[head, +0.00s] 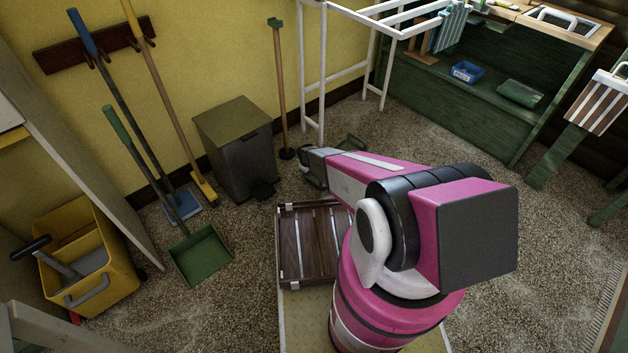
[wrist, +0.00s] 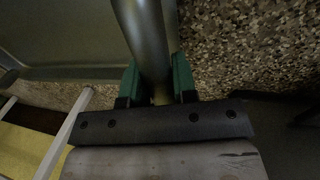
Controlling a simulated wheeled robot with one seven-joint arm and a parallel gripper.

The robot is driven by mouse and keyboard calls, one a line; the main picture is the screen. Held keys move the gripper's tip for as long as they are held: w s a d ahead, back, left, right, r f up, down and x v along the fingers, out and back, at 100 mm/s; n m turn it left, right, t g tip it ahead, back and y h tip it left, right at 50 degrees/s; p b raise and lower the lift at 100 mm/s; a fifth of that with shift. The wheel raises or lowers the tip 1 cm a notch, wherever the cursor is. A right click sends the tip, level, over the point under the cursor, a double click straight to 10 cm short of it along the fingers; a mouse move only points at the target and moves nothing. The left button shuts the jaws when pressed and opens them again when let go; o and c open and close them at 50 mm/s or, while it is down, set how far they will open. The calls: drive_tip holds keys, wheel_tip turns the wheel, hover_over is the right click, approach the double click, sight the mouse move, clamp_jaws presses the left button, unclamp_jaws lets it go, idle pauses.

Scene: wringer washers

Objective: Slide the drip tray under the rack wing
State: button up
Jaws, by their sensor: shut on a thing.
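My gripper (head: 314,166) is low over the floor, with its green fingers (wrist: 157,85) shut on a smooth grey tube (wrist: 148,40). A flat grey-green panel with a rounded rim (wrist: 60,72) lies beside the tube in the wrist view; it looks like the drip tray. In the head view my arm hides most of that spot, and only a small dark green-grey curved piece (head: 353,143) shows beyond the gripper. I cannot tell how the tube joins the panel. The white rack (head: 321,75) stands behind and to the right; its rails also show in the wrist view (wrist: 65,128).
A grey-olive pedal bin (head: 236,145) stands left of my gripper, with a wooden-handled tool (head: 280,90) by the wall. A green dustpan (head: 201,256) and yellow bucket (head: 92,258) are farther left. A green bench (head: 480,100) stands at right.

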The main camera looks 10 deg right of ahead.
drive_tip(key=shift+w+d, duration=2.65)
drive_tip(key=shift+d, duration=1.25)
drive_tip(key=shift+w+d, duration=2.7)
drive_tip(key=shift+d, duration=1.25)
drive_tip(key=shift+w+d, duration=2.65)
drive_tip(key=shift+d, duration=1.25)
drive_tip(key=o, duration=0.9)
drive_tip(key=shift+r, duration=0.1)
drive_tip(key=shift+r, duration=2.9)
